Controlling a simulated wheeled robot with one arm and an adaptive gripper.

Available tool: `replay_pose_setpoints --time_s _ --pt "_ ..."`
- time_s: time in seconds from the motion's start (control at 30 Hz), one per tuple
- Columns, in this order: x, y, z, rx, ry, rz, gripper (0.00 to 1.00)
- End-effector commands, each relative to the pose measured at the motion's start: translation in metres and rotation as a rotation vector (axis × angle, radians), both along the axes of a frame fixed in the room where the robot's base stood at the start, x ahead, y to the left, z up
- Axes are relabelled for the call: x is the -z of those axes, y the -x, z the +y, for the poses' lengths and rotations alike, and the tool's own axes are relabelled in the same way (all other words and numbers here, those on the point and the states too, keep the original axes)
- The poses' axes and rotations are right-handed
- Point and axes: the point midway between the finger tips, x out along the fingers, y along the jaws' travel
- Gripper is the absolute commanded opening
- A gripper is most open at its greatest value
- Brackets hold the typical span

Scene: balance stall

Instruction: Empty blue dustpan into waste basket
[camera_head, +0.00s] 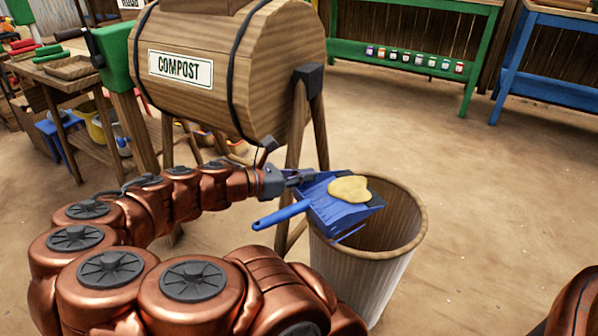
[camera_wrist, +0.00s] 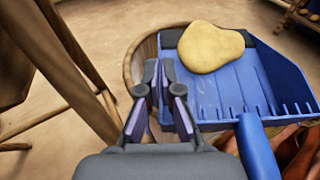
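The blue dustpan (camera_head: 335,207) is over the near left part of the waste basket's mouth, its blue handle (camera_head: 281,214) pointing left. A pale yellow, rounded heap (camera_head: 349,189) lies on the pan toward its front lip; it also shows in the wrist view (camera_wrist: 211,46). The waste basket (camera_head: 362,268) is a tall, ribbed, pale bin with a brown rim, standing upright on the ground. My gripper (camera_head: 304,179) is at the pan's side edge, with its fingers closed about that edge; the exact contact is partly hidden. The basket's bottom is hidden.
A wooden compost barrel (camera_head: 262,75) on wooden legs stands just behind and left of the basket. A work table (camera_head: 62,72) is at the left. Green (camera_head: 405,82) and blue (camera_head: 550,97) benches stand at the back. The ground right of the basket is clear.

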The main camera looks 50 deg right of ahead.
Motion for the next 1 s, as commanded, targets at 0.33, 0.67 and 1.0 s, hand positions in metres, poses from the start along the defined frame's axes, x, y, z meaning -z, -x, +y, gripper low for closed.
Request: replay_pose_setpoints --time_s 0.33,0.67,1.0 --pt "-0.004 0.003 -0.004 0.008 -0.025 -0.010 0.00" --pt "-0.008 0.006 -0.009 0.008 -0.131 -0.060 0.00" --pt "-0.014 0.010 -0.020 0.007 -0.336 -0.151 0.00"
